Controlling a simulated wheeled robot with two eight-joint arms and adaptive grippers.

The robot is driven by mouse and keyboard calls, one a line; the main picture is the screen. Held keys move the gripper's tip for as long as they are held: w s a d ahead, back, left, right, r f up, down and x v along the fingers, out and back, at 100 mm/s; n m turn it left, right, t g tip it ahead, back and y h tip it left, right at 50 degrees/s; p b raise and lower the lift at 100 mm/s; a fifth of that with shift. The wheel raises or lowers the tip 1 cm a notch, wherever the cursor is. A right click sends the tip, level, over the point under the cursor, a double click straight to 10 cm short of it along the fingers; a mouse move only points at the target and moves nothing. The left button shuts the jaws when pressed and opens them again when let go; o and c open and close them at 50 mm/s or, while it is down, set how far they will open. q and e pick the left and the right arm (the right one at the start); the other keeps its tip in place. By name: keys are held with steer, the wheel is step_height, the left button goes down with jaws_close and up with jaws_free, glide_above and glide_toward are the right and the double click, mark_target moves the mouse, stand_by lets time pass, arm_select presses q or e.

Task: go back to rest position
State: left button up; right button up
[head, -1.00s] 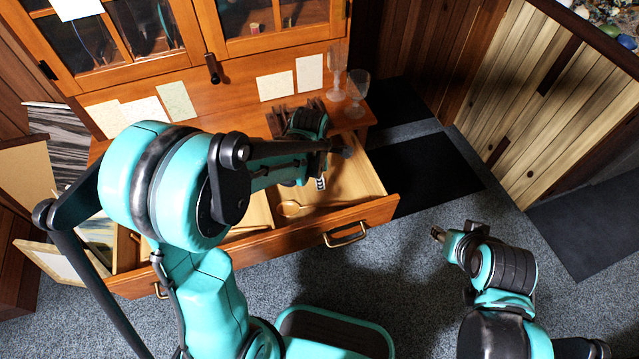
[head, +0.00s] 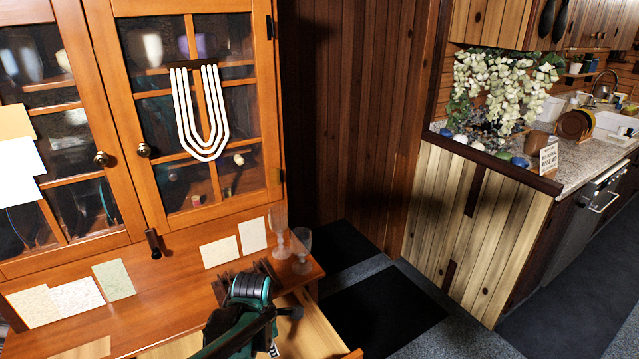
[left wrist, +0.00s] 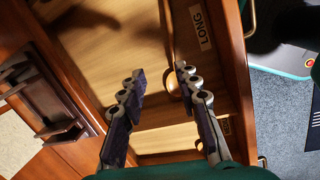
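My left arm reaches in at the bottom of the head view, with its teal and black wrist (head: 252,290) over the open drawer (head: 305,318) of the wooden cabinet. Its fingers are hard to make out there. In the left wrist view my left gripper (left wrist: 160,75) is open, its two black fingers apart with nothing between them. Below it is the light wooden drawer floor (left wrist: 120,45). A rounded brown wooden item, partly hidden, lies behind the right finger. My right gripper is not in view.
Two glasses (head: 302,250) stand on the cabinet ledge beside the left wrist. A dark slotted rack (left wrist: 45,90) is at the left of the wrist view. A "LONG" label (left wrist: 201,27) is on the drawer. Dark mats (head: 385,310) lie on the floor to the right.

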arm_select(q)
steer(key=s+a+r+m+t, duration=0.1)
steer(key=s+r+m+t, duration=0.1)
steer(key=s+r+m, duration=0.2)
steer(key=s+a+r+m+t, duration=0.1)
steer(key=s+r+m+t, duration=0.2)
steer(key=s+m, duration=0.7)
step_height(320, 180, up, 3)
steer(key=m, duration=0.8)
steer(key=shift+s+a+f+m, duration=0.2)
steer(key=shift+s+a+m, duration=0.05)
steer(key=shift+s+m, duration=0.1)
